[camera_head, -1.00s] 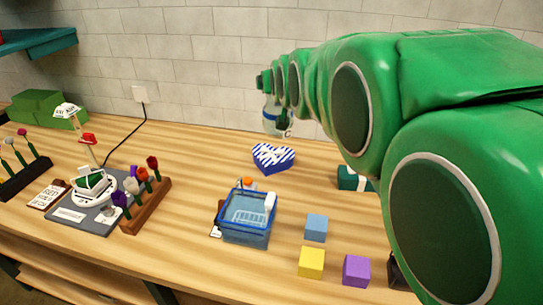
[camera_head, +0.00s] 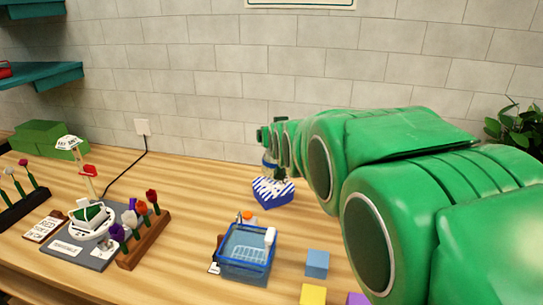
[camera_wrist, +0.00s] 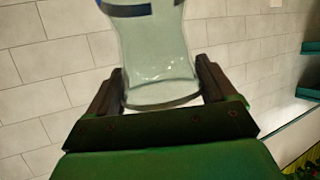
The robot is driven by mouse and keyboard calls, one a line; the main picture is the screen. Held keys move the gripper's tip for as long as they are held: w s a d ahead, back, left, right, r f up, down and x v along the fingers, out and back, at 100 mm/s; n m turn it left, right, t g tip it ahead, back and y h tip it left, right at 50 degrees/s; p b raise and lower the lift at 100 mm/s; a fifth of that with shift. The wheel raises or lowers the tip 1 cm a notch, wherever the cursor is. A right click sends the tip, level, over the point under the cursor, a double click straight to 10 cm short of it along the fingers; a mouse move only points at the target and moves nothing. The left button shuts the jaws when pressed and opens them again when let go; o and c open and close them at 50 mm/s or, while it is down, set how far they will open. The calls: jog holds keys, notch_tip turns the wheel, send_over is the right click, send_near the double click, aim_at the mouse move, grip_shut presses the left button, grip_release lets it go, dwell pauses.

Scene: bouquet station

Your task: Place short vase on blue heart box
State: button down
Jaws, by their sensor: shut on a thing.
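The short vase is pale clear glass with a blue band; it fills the upper middle of the wrist view (camera_wrist: 155,50). My gripper (camera_wrist: 160,88) is shut on it, with one dark finger on each side. In the head view a small part of the vase (camera_head: 267,160) shows at the end of my arm. The blue heart box (camera_head: 272,192), with white stripes on its lid, stands on the table. The vase appears just above or behind the box's back edge; I cannot tell whether they touch. My arm hides part of the gripper and vase.
A wooden flower rack (camera_head: 145,240) is at left. My arm covers the right side. The tiled wall is behind.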

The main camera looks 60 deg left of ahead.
jog(key=w+a+f, duration=0.4)
jog(key=a+f, duration=0.5)
jog(key=f, duration=0.2)
jog(key=shift+a, duration=0.25)
dwell(0.5)
jog(key=shift+w+f, duration=0.1)
jog(key=shift+f, duration=0.15)
grip_release()
